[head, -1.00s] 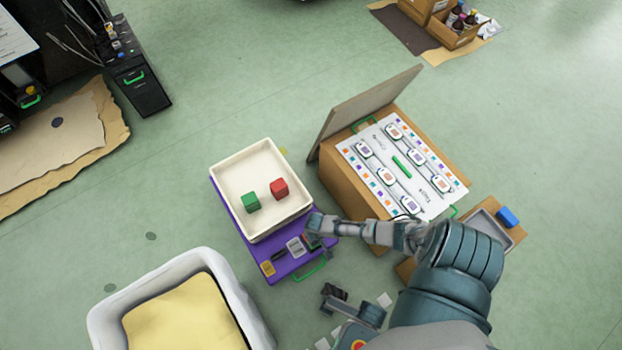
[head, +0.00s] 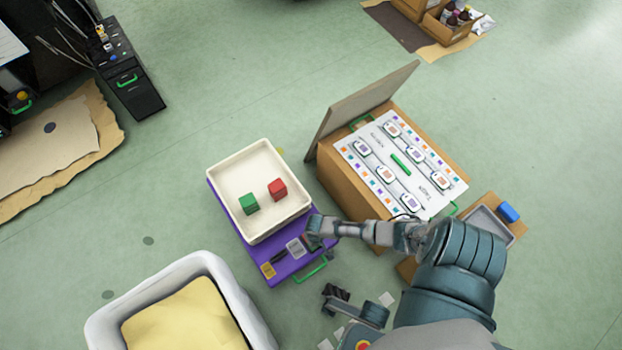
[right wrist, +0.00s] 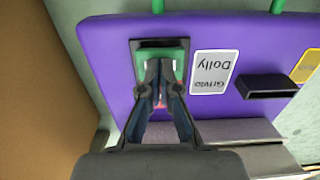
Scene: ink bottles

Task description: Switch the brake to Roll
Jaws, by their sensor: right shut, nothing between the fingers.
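The purple dolly (head: 254,251) stands on the floor with a cream tray on top. In the right wrist view its purple panel (right wrist: 220,110) fills the middle and carries a white "Dolly" label (right wrist: 213,73). A green switch piece (right wrist: 179,65) sits in a dark frame on the panel, partly hidden by my fingers. My right gripper (right wrist: 160,72) is shut with its fingertips at the switch, with nothing held; whether they touch it I cannot tell. In the head view the right gripper (head: 314,232) is over the dolly's right end. The brake setting cannot be read.
The cream tray (head: 222,175) holds a green cube (head: 249,204) and a red cube (head: 277,190). A wooden crate (head: 345,184) with a marked top stands close on the right. A white bin (head: 98,325) is at the lower left. Open floor lies beyond the dolly.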

